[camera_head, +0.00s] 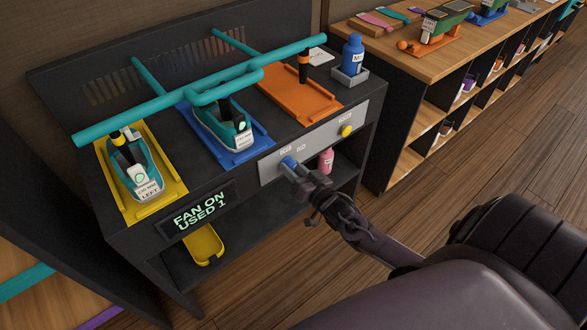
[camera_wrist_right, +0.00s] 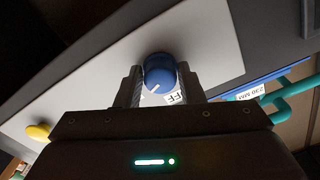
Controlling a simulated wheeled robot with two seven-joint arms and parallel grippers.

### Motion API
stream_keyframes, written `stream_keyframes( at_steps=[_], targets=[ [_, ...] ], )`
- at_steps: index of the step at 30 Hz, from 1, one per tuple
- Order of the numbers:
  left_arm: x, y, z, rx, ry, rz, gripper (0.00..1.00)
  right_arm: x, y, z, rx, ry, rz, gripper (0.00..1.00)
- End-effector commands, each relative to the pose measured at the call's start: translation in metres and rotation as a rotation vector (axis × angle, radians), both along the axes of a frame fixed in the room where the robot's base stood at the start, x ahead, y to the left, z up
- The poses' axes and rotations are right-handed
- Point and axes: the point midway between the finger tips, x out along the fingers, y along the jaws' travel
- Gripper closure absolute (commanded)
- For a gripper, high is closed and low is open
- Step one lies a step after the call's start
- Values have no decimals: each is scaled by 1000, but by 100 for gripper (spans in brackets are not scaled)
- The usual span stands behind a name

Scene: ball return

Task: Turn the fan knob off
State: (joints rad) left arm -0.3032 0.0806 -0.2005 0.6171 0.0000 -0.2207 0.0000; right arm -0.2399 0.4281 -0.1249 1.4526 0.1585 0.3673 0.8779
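The blue fan knob (camera_head: 288,162) sits on the grey panel at the front of the dark bench. It also shows in the right wrist view (camera_wrist_right: 159,73), with a white pointer line aimed down-left and a label partly reading "FF" below it. My right gripper (camera_head: 294,175) is at the knob, one finger on each side, and looks shut on it. My left gripper is not in view.
A yellow knob (camera_head: 346,131) is on the same panel, to the right. A pink bottle (camera_head: 326,160) stands on the shelf below. Yellow (camera_head: 174,168), blue (camera_head: 258,143) and orange (camera_head: 324,113) trays and a teal rail (camera_head: 165,110) are above. A wooden shelf unit (camera_head: 400,66) stands to the right.

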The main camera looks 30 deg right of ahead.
Motion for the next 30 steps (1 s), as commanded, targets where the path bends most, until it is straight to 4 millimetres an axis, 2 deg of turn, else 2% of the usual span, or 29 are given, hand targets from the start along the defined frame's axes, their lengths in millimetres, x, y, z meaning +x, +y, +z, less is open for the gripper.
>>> stream_keyframes(
  at_steps=[1, 6, 17, 30],
  targets=[
    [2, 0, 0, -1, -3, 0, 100, 0, 0, 0, 0, 0, 0, 72],
    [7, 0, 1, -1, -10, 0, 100, 0, 0, 0, 0, 0, 0, 93],
    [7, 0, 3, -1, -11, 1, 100, 0, 0, 0, -63, -5, -1, 93],
    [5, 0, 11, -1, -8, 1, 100, 0, -1, 1, -413, -33, 1, 93]
  ],
)
